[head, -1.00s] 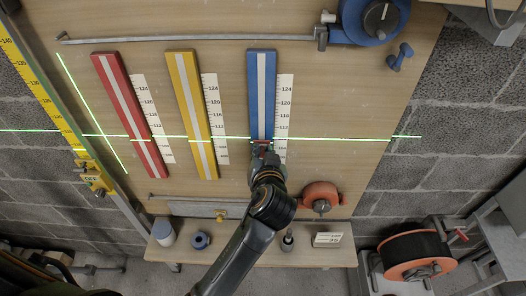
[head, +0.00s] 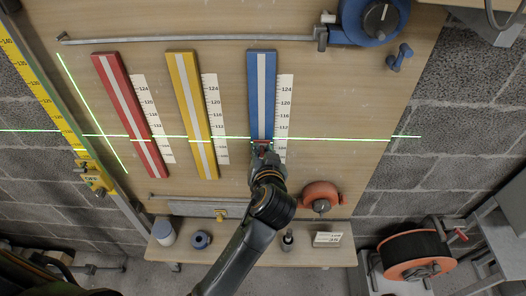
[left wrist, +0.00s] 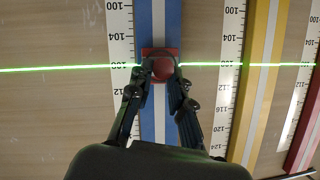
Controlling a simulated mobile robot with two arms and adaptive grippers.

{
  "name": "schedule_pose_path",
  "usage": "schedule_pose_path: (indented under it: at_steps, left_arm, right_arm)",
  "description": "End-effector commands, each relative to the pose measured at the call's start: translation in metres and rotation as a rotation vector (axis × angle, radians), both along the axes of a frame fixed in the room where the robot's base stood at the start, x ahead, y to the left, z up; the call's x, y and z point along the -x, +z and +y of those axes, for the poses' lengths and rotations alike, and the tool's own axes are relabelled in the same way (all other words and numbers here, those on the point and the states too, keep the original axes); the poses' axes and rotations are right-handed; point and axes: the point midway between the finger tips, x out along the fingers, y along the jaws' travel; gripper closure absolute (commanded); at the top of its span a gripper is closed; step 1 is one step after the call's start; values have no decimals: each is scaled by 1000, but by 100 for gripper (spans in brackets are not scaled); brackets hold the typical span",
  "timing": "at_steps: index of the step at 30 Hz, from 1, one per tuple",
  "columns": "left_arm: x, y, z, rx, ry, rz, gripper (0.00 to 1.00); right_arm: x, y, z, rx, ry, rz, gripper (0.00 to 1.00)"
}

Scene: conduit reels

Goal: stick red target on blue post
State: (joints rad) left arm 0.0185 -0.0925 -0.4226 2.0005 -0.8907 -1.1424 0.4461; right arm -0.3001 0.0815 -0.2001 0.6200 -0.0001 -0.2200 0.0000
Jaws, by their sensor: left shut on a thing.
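The blue post (head: 261,92) is a blue strip with a pale centre line, upright on the wooden board; it also shows in the left wrist view (left wrist: 174,20). The red target (left wrist: 162,67) is a small red square with a round middle, at the blue post on the green laser line. My left gripper (left wrist: 161,72) is shut on the target, with its fingertips on the round middle. In the head view the left gripper (head: 262,150) hides most of the target. I cannot tell whether the target touches the post. My right gripper is not in view.
A yellow post (head: 191,110) and a red post (head: 128,110) stand to the left, with number scales beside them. A shelf (head: 260,252) with small items runs below the board. An orange reel (head: 416,256) stands at lower right. A yellow laser device (head: 97,180) sits on the left rail.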

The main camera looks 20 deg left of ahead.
Motion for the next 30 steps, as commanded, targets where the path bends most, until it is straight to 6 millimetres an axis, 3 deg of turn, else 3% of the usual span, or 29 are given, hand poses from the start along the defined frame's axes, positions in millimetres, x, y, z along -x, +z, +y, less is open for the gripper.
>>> schedule_pose_path:
  at_steps: [29, 30]
  left_arm:
    - [-8, 0, 2, 0, 0, 0, 100]
    - [-8, 0, 2, 0, 0, 0, 76]
  right_arm:
    - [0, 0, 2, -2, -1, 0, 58]
    - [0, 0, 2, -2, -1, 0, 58]
